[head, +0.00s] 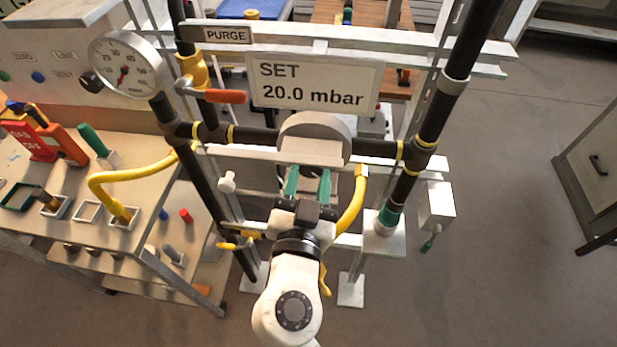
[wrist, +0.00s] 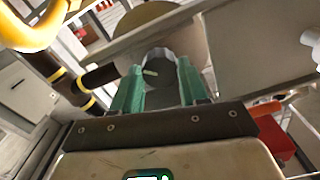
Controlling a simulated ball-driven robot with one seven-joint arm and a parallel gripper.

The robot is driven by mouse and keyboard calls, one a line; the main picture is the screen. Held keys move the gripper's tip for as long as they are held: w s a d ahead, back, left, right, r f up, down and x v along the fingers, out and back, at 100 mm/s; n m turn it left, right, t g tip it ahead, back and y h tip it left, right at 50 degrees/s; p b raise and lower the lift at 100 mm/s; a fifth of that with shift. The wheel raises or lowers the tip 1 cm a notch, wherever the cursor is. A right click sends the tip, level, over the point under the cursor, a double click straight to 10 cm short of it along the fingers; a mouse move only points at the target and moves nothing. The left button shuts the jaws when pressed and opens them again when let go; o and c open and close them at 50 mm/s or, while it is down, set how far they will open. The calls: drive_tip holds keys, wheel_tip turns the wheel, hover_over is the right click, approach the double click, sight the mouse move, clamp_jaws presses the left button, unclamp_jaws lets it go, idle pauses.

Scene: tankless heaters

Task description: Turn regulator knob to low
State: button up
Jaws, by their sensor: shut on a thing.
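The regulator (head: 316,128) is a pale round housing on the dark horizontal pipe, below the SET 20.0 mbar sign (head: 315,84). My gripper (head: 308,174) reaches it from the front and below, its two green fingers just under the housing. In the wrist view my gripper (wrist: 160,76) is shut on the grey regulator knob (wrist: 161,88), one finger on each side. A small pale mark shows on the knob. In the head view I cannot make out the knob between the fingers. I cannot read any low marking.
A round gauge (head: 125,66) with a red needle is at upper left. An orange-handled valve (head: 222,96) sits near the PURGE label (head: 227,35). A yellow hose (head: 352,205) hangs close to my gripper's right.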

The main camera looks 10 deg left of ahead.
drive_tip(key=shift+n, duration=0.5)
drive_tip(key=shift+c, duration=0.3)
drive_tip(key=shift+f+n+b, duration=0.1)
drive_tip(key=shift+n+b, duration=0.4)
drive_tip(key=shift+n, duration=0.1)
drive_tip(key=n, duration=0.3)
drive_tip(key=shift+n+b, duration=0.3)
drive_tip(key=shift+b, duration=0.1)
drive_tip(key=n, duration=0.6)
drive_tip(key=n+p, duration=0.1)
drive_tip(key=n, duration=0.2)
drive_tip(key=n+p, duration=0.1)
drive_tip(key=n, duration=0.2)
drive_tip(key=shift+r+n, duration=0.2)
drive_tip(key=shift+n, duration=0.1)
drive_tip(key=n+p, duration=0.2)
drive_tip(key=n, duration=0.1)
drive_tip(key=shift+s+n, duration=0.1)
drive_tip(key=shift+n, duration=0.2)
drive_tip(key=shift+n+p, duration=0.75)
drive_tip(key=shift+n, duration=0.75)
drive_tip(key=shift+f, duration=0.1)
